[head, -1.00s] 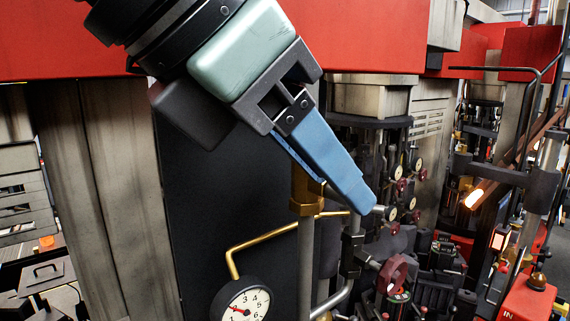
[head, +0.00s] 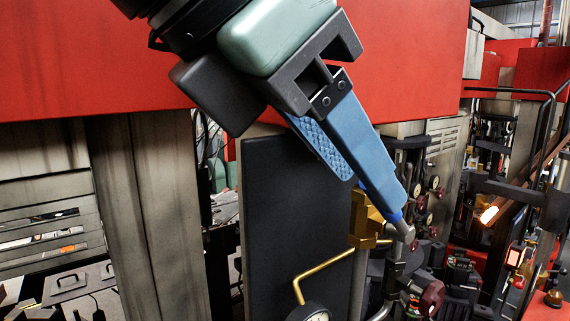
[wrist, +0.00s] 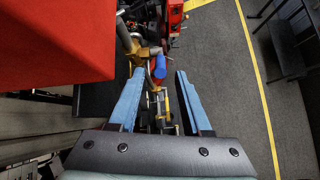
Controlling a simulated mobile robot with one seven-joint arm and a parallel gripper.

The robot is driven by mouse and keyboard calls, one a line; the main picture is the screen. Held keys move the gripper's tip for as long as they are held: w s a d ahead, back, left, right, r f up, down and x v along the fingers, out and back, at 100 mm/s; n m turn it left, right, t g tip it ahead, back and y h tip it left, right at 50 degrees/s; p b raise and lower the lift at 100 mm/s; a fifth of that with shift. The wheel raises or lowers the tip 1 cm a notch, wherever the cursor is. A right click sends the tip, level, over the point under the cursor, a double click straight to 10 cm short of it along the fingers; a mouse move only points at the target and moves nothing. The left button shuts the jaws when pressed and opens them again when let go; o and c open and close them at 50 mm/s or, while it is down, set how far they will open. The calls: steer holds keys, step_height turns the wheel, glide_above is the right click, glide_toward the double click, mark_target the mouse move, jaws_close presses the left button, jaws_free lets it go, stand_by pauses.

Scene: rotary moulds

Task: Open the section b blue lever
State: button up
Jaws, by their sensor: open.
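The blue lever (wrist: 159,69) shows in the wrist view as a short bright blue handle by a brass valve body (wrist: 141,54). It lies between the two finger tips of my gripper (wrist: 159,74), which is open with nothing clamped. In the head view my gripper (head: 376,199) points down and right at the pipework. Only a bit of the blue lever (head: 396,216) shows there, at the tip of the nearer finger, beside the brass fitting (head: 362,218). The fingers hide the rest. I cannot tell whether a finger touches the lever.
A dark panel (head: 292,210) stands left of the pipe. A curved brass tube (head: 322,264) leads to a gauge (head: 312,313) at the bottom edge. A dark red knob (head: 431,296) is below right. A large red housing (wrist: 55,45) is close on the left in the wrist view.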

steer(key=shift+w+d, duration=0.15)
steer(key=shift+d, duration=0.15)
steer(key=shift+c, duration=0.5)
steer(key=d, duration=0.1)
steer(key=d+h, duration=0.1)
steer(key=shift+s+d+m+g+b, duration=0.3)
steer(key=shift+s+b, duration=0.1)
steer(key=c, duration=0.5)
steer(key=h+b, duration=0.1)
steer(key=s+d+g+h+b, duration=0.1)
steer(key=h, duration=0.1)
steer(key=s+f+h+b, duration=0.1)
steer(key=shift+d+f+h, duration=0.1)
steer(key=shift+d+h, duration=0.2)
steer(key=shift+d, duration=0.05)
jaws_close()
steer(key=a+f+n+t+h+b, duration=0.4)
steer(key=a+f+n+h+b, duration=0.9)
steer(key=n, duration=0.3)
steer(key=w+p+x, duration=0.1)
steer(key=p+x, duration=0.7)
steer(key=x, duration=0.4)
steer(key=shift+w+d+f+y+p, duration=0.2)
steer(key=shift+d+y+p, duration=0.1)
steer(key=shift+p, duration=0.1)
